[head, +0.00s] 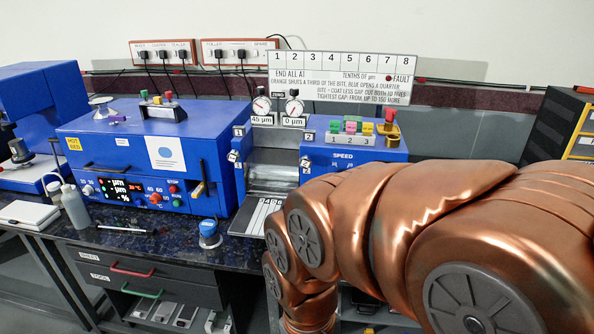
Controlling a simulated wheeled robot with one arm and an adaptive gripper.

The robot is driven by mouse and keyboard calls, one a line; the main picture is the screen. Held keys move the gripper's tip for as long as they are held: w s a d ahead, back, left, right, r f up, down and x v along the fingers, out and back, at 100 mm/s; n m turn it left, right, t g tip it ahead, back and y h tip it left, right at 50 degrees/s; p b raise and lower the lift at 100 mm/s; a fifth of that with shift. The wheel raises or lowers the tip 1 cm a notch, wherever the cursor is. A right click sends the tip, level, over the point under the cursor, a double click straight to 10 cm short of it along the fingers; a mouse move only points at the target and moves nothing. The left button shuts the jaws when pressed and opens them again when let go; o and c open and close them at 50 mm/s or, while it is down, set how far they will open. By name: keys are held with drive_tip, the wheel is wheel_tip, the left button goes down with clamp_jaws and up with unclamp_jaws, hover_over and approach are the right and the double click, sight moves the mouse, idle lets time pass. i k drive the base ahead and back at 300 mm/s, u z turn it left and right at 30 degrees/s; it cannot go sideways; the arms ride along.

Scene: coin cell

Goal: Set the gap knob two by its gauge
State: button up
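The blue coater (352,151) has two round dial gauges at its top. The left gauge (262,104) stands over a plate reading 45 µm. The right gauge (294,107) stands over a plate reading 0 µm; its needle is too small to read. A small knob (305,162) sits below the label 2 on the right side of the roller opening. A matching knob (233,156) sits below the label 1 on the left side. My copper arm fills the lower right and bends down at the bottom centre. My gripper is not in view.
A white sign (342,78) with numbers and gap notes stands behind the gauges. Coloured buttons (352,127) sit on the coater's top. A blue-capped jar (209,233), wash bottle (75,206) and pen (122,229) are on the dark bench (165,247). My arm covers the right front.

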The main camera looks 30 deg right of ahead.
sight(306, 162)
drive_tip(key=u, duration=0.05)
drive_tip(key=k, duration=0.5)
drive_tip(key=u, duration=1.35)
drive_tip(key=i, duration=1.05)
drive_tip(key=z, duration=2)
